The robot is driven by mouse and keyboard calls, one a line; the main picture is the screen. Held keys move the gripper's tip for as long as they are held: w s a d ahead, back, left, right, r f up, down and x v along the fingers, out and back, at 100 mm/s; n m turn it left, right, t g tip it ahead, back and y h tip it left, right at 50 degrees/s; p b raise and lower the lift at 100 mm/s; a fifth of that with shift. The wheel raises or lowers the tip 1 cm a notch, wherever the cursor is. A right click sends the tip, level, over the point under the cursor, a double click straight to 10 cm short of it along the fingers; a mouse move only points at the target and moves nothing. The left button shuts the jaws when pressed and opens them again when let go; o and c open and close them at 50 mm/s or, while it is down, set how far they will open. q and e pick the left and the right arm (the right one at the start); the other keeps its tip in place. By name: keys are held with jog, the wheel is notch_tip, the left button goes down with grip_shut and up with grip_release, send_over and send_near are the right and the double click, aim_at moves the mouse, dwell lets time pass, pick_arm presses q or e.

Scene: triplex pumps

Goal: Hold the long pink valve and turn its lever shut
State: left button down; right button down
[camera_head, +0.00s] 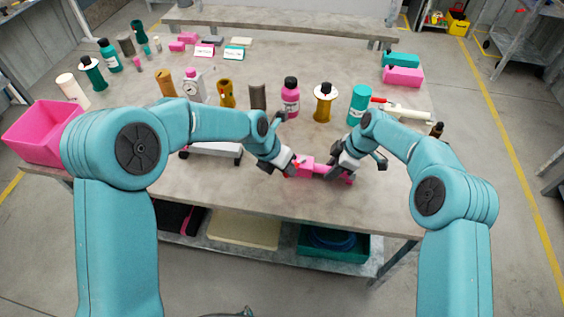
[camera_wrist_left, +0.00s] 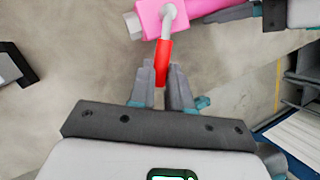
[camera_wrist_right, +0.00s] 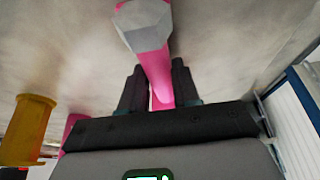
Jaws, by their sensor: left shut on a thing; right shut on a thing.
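The long pink valve (camera_head: 306,166) is at the front of the bench, between my two grippers. Its pink body (camera_wrist_left: 205,6) has a grey hex end, also seen in the right wrist view (camera_wrist_right: 143,24). Its lever (camera_wrist_left: 163,60) is a grey rod with a red grip, standing roughly crosswise to the body. My left gripper (camera_wrist_left: 162,82) is shut on the red grip. My right gripper (camera_wrist_right: 155,85) is shut on the pink body; it shows at the valve's right part in the head view (camera_head: 335,170). The fingers partly hide the valve.
A grey scale (camera_head: 212,150) stands left of my left gripper. A white valve with a red lever (camera_head: 405,109) lies back right. A pink bin (camera_head: 38,135) is far left.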

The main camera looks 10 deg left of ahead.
pick_arm(q)
jog(key=shift+s+d+n, duration=0.15)
jog(key=shift+d+n, duration=0.15)
jog(key=shift+n, duration=0.2)
jog(key=c, duration=1.1)
grip_release()
jog(key=shift+o, duration=0.2)
jog(key=shift+r, duration=0.1)
jog(key=v, duration=1.1)
jog(key=shift+s+r, duration=0.35)
jog(key=shift+a, duration=0.1)
jog(key=shift+c, duration=0.2)
